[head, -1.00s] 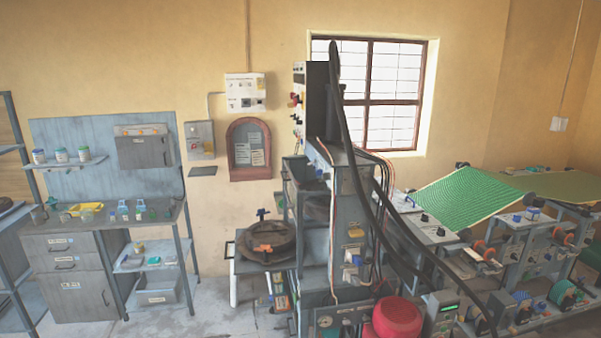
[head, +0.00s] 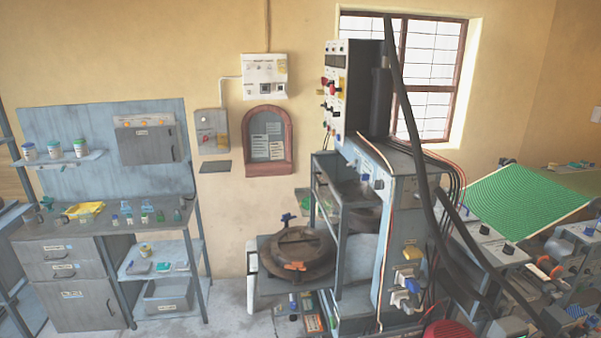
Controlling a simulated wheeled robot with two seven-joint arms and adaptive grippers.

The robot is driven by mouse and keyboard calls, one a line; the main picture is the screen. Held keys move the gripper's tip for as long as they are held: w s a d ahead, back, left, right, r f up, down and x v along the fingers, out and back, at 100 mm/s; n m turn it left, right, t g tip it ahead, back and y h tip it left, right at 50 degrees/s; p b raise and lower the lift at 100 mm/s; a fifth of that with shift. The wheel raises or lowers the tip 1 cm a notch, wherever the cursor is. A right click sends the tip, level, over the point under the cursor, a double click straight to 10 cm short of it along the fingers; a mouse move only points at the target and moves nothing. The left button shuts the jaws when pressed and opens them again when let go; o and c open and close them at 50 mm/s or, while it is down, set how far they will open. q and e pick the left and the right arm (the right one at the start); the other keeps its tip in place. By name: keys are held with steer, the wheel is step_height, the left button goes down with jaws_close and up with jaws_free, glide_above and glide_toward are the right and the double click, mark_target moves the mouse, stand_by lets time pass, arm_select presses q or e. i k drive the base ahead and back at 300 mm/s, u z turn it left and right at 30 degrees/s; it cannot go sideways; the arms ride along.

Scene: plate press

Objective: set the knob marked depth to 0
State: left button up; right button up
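A tall grey press machine (head: 403,215) stands right of centre in the head view. Its upright control panel (head: 335,95) faces left and carries several small knobs and switches, one of them red. More small knobs sit on the machine's sloping blue-grey face (head: 368,165) and on the grey boxes (head: 490,240) to the right. The markings are too small to read, so I cannot tell which knob is marked depth. Neither of my grippers shows in the view.
A workbench (head: 95,222) with bottles and a yellow tray stands at the left. A round dark pot (head: 300,252) sits on a low stand beside the machine. Thick black hoses (head: 408,110) hang down the machine's right side. Bare floor (head: 228,308) shows between bench and stand.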

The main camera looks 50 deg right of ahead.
mark_target(378, 184)
steer(key=u, duration=0.1)
steer(key=i, duration=1.05)
steer(key=z, duration=0.7)
steer(key=i, duration=0.85)
steer(key=z, duration=1)
